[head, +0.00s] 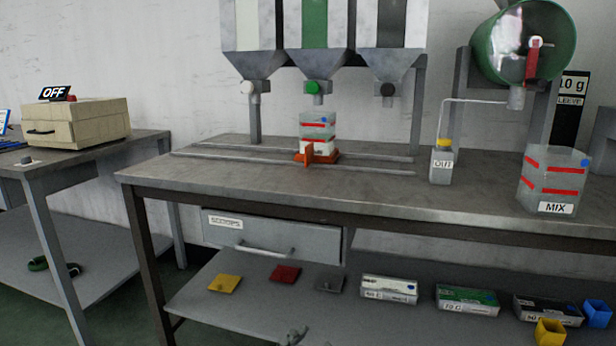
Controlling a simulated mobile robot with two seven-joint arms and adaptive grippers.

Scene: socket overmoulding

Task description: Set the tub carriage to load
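The tub carriage (330,158) is a small orange base with an upright orange tab at its front. It sits on the two rails (221,156) on the workbench, below the middle hopper with the green valve knob (312,87). No load mark is readable along the rails. Neither gripper can be clearly made out. A small grey shape (295,336) shows at the bottom edge, and I cannot tell what it is.
On the bench right of the rails stand an OUT container (441,166) and a clear MIX tub (551,183). A green drum (522,42) is behind them. A SCOOPS drawer (270,236) is shut under the bench. The rails left of the carriage look clear.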

